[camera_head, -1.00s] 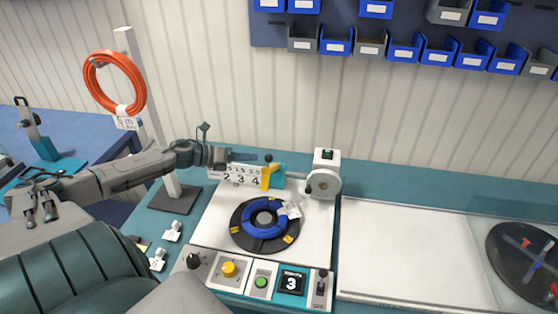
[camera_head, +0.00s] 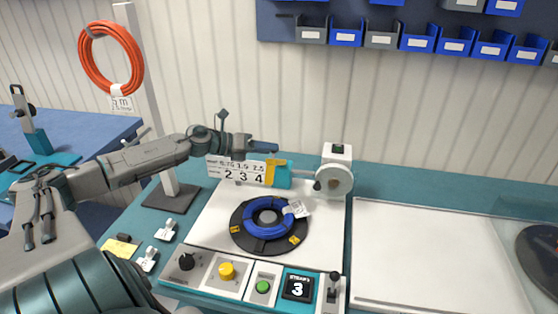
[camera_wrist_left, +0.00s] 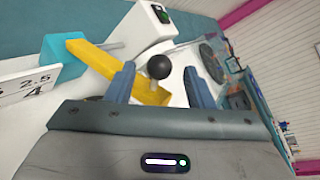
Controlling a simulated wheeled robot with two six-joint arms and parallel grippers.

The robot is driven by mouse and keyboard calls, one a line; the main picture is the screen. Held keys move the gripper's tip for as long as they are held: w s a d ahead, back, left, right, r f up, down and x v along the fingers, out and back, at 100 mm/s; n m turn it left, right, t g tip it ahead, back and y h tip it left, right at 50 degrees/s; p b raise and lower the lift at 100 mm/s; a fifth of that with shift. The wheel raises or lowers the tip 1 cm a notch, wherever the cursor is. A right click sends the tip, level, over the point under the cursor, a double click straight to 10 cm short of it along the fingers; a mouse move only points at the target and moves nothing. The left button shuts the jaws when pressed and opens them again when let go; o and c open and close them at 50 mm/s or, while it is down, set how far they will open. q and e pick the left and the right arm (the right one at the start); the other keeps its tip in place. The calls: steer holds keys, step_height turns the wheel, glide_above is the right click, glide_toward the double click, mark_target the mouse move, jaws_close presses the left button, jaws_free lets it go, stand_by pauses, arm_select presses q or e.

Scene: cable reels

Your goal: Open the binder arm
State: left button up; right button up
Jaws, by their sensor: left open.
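The binder arm is a yellow bar (camera_head: 270,172) with a teal block (camera_head: 283,178), beside the white wheel unit (camera_head: 335,180) at the back of the station. In the left wrist view the yellow bar (camera_wrist_left: 120,72) runs slantwise from the teal block (camera_wrist_left: 62,58), with a black ball knob (camera_wrist_left: 159,66) near its lower end. My left gripper (camera_head: 270,148) is open just above the bar. In the left wrist view its two fingers (camera_wrist_left: 160,82) stand either side of the knob, with gaps visible. My right gripper is out of view.
A blue cable coil (camera_head: 268,216) lies on a black turntable (camera_head: 241,243) in front of the arm. A number scale (camera_head: 235,172) stands left of the bar. A control panel (camera_head: 210,272) lines the front. The white board (camera_head: 430,255) at right is clear.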

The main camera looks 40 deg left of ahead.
arm_select(q)
steer(key=b+x, duration=0.2)
steer(key=b, duration=0.1)
steer(key=shift+w+f, duration=0.15)
steer(key=shift+f, duration=0.15)
steer(key=shift+w+d+r+p, duration=0.15)
steer(key=shift+w+r+p, duration=0.15)
steer(key=shift+p, duration=0.2)
steer(key=shift+w+d+f, duration=0.2)
steer(key=shift+w, duration=0.2)
steer(key=shift+w+d+f, duration=0.15)
steer(key=shift+w+d, duration=0.05)
steer(key=shift+w, duration=0.05)
steer(key=shift+w+d, duration=0.1)
steer(key=shift+f, duration=0.1)
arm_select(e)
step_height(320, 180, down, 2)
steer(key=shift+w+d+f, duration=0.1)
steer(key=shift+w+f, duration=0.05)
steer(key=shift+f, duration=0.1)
arm_select(q)
steer(key=shift+c, duration=1.3)
steer(key=c, duration=0.7)
jaws_close()
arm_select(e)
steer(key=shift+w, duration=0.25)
